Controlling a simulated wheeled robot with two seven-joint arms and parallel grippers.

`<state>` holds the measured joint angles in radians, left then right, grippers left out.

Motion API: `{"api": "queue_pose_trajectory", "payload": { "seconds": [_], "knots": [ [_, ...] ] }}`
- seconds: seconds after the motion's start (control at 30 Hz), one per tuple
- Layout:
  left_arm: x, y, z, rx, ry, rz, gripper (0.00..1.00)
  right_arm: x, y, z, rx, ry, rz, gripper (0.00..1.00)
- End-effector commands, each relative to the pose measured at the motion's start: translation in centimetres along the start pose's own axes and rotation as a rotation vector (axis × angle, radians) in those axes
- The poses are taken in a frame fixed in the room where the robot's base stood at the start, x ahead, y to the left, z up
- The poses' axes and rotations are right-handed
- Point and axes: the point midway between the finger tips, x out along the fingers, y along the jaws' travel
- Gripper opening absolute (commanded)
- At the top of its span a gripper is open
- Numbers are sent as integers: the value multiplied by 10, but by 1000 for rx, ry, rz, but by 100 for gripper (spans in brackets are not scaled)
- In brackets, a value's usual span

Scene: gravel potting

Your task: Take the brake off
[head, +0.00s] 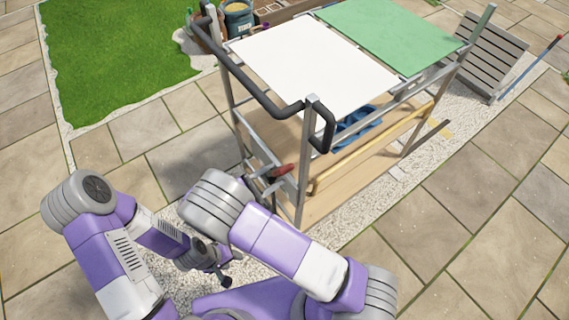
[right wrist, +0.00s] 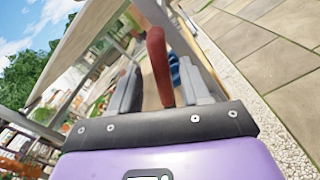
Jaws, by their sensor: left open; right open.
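The brake lever has a red grip (head: 283,170) and sits low on the near end of the metal-framed cart (head: 300,205). In the right wrist view the red lever (right wrist: 157,60) stands up between the two grey fingers of my right gripper (right wrist: 160,75). Those fingers are open, with a gap visible on each side of the lever. In the head view my right arm partly covers that gripper. My left gripper (head: 222,277) is open and empty, low over the gravel at the bottom, apart from the cart.
The cart has a black push handle (head: 262,98), a white top panel (head: 310,62) and a green one (head: 392,34). A blue item (head: 357,122) lies on its wooden lower shelf. A slatted wooden piece (head: 480,55) stands behind right. Paving left and right is clear.

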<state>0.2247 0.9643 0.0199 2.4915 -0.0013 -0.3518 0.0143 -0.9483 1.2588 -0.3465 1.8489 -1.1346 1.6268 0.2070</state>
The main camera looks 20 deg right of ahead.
Motion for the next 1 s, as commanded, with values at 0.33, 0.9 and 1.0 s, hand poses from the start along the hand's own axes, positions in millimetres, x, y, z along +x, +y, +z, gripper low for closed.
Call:
{"api": "queue_pose_trajectory", "payload": {
  "seconds": [0.33,0.9,1.0],
  "knots": [
    [8,-3,-1,0,1,0,46,48,-1,-1,0,0,-4,47],
    [9,-3,-1,0,1,0,46,52,-1,-1,-1,1,-4,12],
    [9,-3,-1,0,1,0,46,52,-1,-1,-1,1,-4,0]
  ]
}}
